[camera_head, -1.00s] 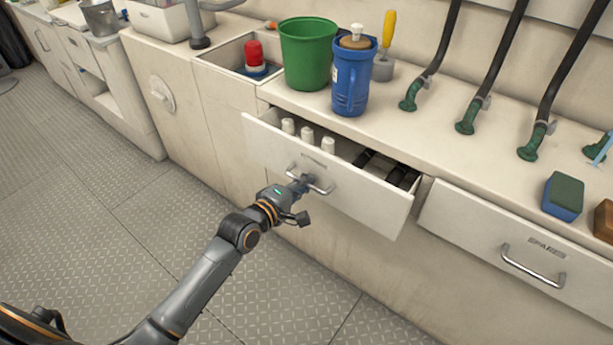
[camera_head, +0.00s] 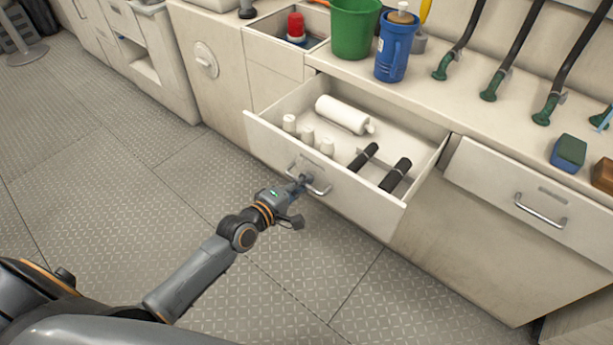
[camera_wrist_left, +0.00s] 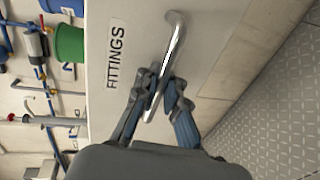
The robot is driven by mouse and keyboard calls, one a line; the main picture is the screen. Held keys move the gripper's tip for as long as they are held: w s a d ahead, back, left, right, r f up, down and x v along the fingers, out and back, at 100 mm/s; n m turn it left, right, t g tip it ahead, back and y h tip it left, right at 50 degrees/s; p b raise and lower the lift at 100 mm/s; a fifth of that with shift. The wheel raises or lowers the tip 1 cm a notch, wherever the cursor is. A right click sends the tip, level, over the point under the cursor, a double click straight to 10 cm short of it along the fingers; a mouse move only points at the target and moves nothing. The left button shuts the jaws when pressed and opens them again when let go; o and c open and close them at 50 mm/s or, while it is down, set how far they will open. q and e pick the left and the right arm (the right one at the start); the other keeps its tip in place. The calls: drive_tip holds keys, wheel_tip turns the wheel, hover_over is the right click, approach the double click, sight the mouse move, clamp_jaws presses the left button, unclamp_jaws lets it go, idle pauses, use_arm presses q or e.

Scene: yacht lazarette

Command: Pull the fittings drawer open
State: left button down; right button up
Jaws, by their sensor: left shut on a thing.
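The fittings drawer (camera_head: 335,195) stands well open in the head view, its white front pulled out from the counter. Inside lie a white cylinder, several small white pieces and two black bars. Its metal handle (camera_head: 318,189) is on the front; the left wrist view shows the handle (camera_wrist_left: 175,45) beside the FITTINGS label (camera_wrist_left: 116,55). My left gripper (camera_head: 303,183) is shut on the handle, and its fingers (camera_wrist_left: 160,92) close around the bar in the left wrist view. My right gripper is not in view.
The spares drawer (camera_head: 525,205) to the right is closed. A green bucket (camera_head: 354,28), a blue jug (camera_head: 394,50) and a sponge (camera_head: 568,152) stand on the counter above. The patterned metal floor (camera_head: 130,200) in front of the cabinets is clear.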

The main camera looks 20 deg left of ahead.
use_arm(q)
drive_tip(key=shift+s+a+r, duration=0.1)
drive_tip(key=shift+s+a, duration=0.05)
drive_tip(key=shift+s, duration=0.1)
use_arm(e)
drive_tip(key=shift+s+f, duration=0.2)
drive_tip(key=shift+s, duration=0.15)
use_arm(q)
drive_tip(key=c, duration=1.7)
unclamp_jaws()
drive_tip(key=v, duration=1.2)
